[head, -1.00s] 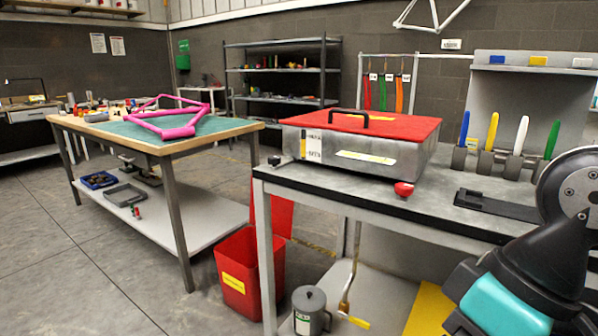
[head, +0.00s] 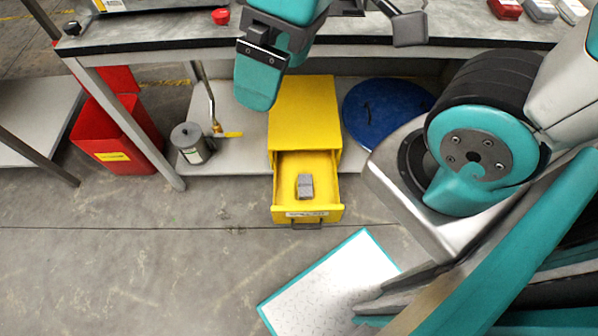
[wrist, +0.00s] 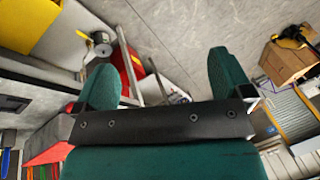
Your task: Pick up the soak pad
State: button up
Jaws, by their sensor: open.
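A small grey block-like item (head: 305,186) lies in the open drawer (head: 291,163) of a yellow cabinet (head: 304,108) under the workbench; it may be the soak pad, but I cannot be sure. My gripper (wrist: 162,70) is open in the wrist view, with its two green fingers well apart and nothing between them. In the head view, part of it shows high at the bench's front edge, above and apart from the drawer. The wrist view does not show the grey item clearly.
A blue round lid-like disc (head: 385,106) lies right of the cabinet on the lower shelf. A grey can (head: 191,144) and a red bin (head: 117,135) stand to the left. The bench top (head: 160,38) overhangs the shelf.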

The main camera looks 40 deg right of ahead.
aim_at(305, 186)
jog(key=z, duration=3)
jog(key=k, duration=0.8)
jog(key=u, duration=1.9)
jog(key=i, duration=0.5)
jog(key=z, duration=0.05)
